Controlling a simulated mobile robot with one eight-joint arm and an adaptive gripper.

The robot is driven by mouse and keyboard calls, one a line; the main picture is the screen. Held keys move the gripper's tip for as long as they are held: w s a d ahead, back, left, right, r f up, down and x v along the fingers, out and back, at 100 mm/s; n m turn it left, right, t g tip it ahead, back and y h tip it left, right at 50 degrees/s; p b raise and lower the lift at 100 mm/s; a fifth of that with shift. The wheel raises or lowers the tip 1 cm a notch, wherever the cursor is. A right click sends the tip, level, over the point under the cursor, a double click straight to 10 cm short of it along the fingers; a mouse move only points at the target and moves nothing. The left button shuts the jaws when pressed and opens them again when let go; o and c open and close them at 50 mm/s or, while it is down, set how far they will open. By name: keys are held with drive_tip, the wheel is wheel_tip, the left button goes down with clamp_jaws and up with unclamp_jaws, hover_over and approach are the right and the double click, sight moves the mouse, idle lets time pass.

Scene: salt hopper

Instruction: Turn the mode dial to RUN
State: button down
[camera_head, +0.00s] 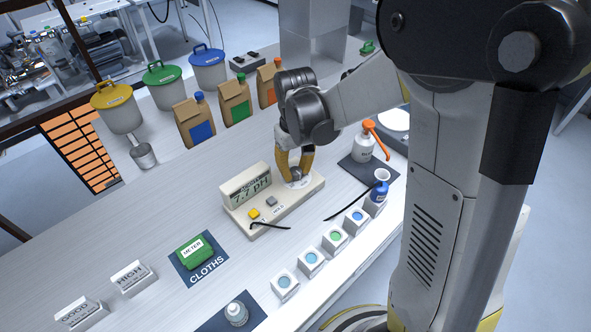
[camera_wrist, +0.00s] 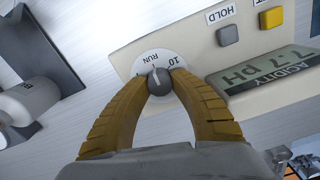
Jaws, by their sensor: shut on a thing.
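The beige meter (camera_head: 283,207) stands on the bench with its display (camera_wrist: 268,68) reading ACIDITY 7.7 pH. Its mode dial is a small grey knob (camera_wrist: 158,82) on a round white plate marked RUN (camera_wrist: 150,57) and 10, with another small mark between. Which mark the knob's pointer faces is too small to tell for sure. My gripper (camera_head: 296,170) is over the meter's right end. In the wrist view its two yellow fingers (camera_wrist: 158,84) are shut on the knob from both sides. In the head view the gripper hides most of the dial.
A grey HOLD button (camera_wrist: 228,35) and a yellow button (camera_wrist: 271,18) sit beside the dial. A spray bottle (camera_head: 363,147) stands close to the right. Several sample cups (camera_head: 335,237) line the front edge. A green cloth pack (camera_head: 194,250) lies front left; bags and buckets stand behind.

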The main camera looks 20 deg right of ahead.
sight(295, 170)
idle(0.5)
drive_tip(key=c, duration=1.1)
unclamp_jaws()
drive_tip(key=shift+o, duration=0.2)
wheel_tip(295, 170, up, 12)
drive_tip(key=s+r+m+t, duration=0.2)
drive_tip(key=s+t, duration=0.5)
drive_tip(key=s, duration=0.7)
